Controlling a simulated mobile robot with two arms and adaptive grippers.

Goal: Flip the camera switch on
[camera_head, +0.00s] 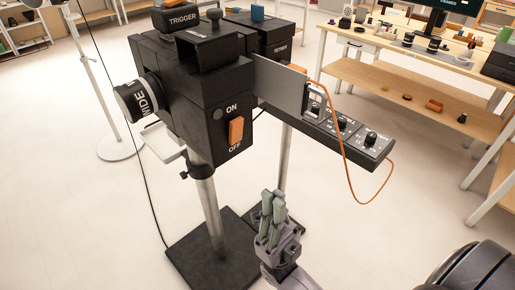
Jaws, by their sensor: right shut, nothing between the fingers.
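The black camera prop (195,65) stands on a metal post in the left-centre of the head view. Its orange switch (236,130) is on the near face, with ON printed above and OFF below. I cannot tell which way the switch is set. My right gripper (270,198) is shut and empty, pointing upward below and a little right of the switch, clearly apart from it. My left gripper is out of view.
A control panel (345,130) with knobs and an orange cable juts right of the camera. The dark stand base (205,262) lies beneath. A wooden table (405,85) with small props stands at the back right. The floor between is clear.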

